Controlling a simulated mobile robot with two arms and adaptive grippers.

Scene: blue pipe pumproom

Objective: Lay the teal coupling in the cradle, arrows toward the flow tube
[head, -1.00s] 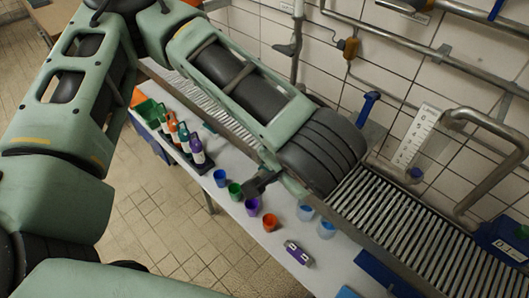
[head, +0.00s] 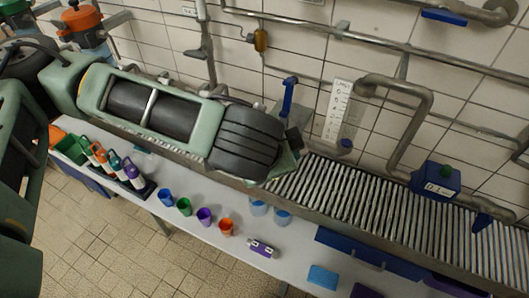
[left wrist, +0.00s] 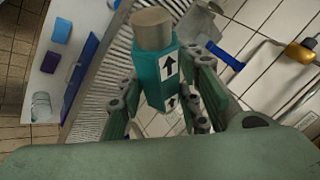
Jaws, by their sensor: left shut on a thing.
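The teal coupling (left wrist: 168,78) is a block with black arrows on white labels and a round tan end. In the left wrist view it stands between the fingers of my left gripper (left wrist: 165,100), which is shut on it. The arrows point toward the tan end, away from my wrist. In the head view my left gripper (head: 290,152) is mostly hidden behind my forearm, above the roller conveyor by the wall, and I cannot make out the coupling there. I cannot clearly identify the cradle or the flow tube. My right gripper is not in view.
The roller conveyor (head: 400,205) runs along the tiled wall. A blue lever (head: 289,95), a white scale (head: 338,112), a bent pipe (head: 427,120) and a blue box (head: 436,180) are close by. Several coloured cups (head: 204,215) and bottles (head: 132,174) stand on the table below.

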